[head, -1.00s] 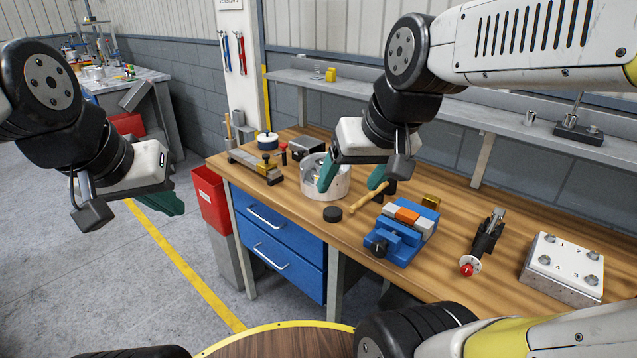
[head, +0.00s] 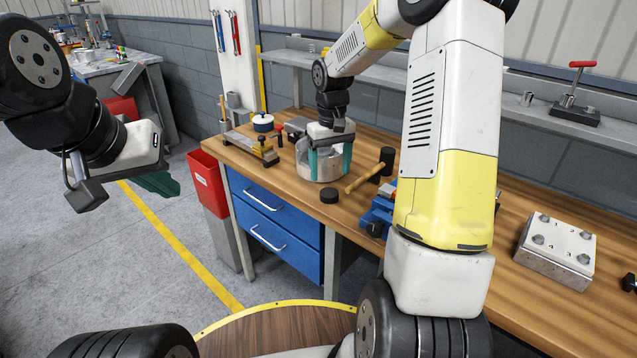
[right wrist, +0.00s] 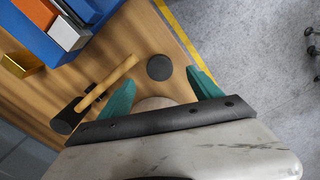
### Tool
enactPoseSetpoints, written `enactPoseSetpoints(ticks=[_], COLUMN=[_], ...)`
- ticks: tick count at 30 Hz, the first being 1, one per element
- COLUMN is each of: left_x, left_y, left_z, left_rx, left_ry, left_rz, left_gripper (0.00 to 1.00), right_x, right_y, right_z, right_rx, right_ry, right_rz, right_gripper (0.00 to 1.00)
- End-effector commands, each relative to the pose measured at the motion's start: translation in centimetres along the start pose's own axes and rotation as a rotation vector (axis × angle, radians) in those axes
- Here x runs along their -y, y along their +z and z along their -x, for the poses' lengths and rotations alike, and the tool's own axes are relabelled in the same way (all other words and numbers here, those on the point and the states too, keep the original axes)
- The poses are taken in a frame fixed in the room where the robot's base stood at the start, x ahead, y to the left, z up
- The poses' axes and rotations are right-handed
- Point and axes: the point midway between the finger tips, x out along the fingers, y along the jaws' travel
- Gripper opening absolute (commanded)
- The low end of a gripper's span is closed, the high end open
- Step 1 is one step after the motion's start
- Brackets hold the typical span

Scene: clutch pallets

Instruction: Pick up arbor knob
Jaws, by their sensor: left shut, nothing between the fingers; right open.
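No part is clearly marked as the arbor knob, and I cannot tell which thing it is. A small black round puck (head: 330,195) lies on the bench in front of a grey metal cup-like ring (head: 318,180). The puck also shows in the right wrist view (right wrist: 159,67), beyond the fingertips. My right gripper (head: 330,170) points down over the ring, its green fingers open and apart. In the right wrist view the fingers (right wrist: 162,88) have the ring's pale edge (right wrist: 155,103) between them; contact cannot be told. My left gripper (head: 160,184) is shut and empty over the floor at left.
A wooden-handled mallet (head: 364,177) lies just right of the ring. A bolted metal block (head: 557,250) sits at right.

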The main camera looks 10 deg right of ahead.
Motion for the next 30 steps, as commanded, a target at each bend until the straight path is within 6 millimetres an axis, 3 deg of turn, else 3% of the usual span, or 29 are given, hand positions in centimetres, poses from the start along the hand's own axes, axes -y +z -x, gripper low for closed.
enactPoseSetpoints(ticks=[18,25,30], left_x=[0.0,0.0,0.0], left_y=[0.0,0.0,0.0], left_z=[0.0,0.0,0.0], left_rx=[0.0,0.0,0.0], left_ry=[0.0,0.0,0.0], left_rz=[0.0,0.0,0.0], left_gripper=[0.0,0.0,0.0], right_x=[-0.2,-0.2,-0.2], right_y=[-0.5,-0.6,-0.6], right_z=[-7.1,-7.3,-7.3], right_rx=[0.001,-0.002,-0.001], right_ry=[-0.001,0.0,0.0], right_rz=[-0.001,0.0,0.0], right_gripper=[0.74,0.74,0.4])
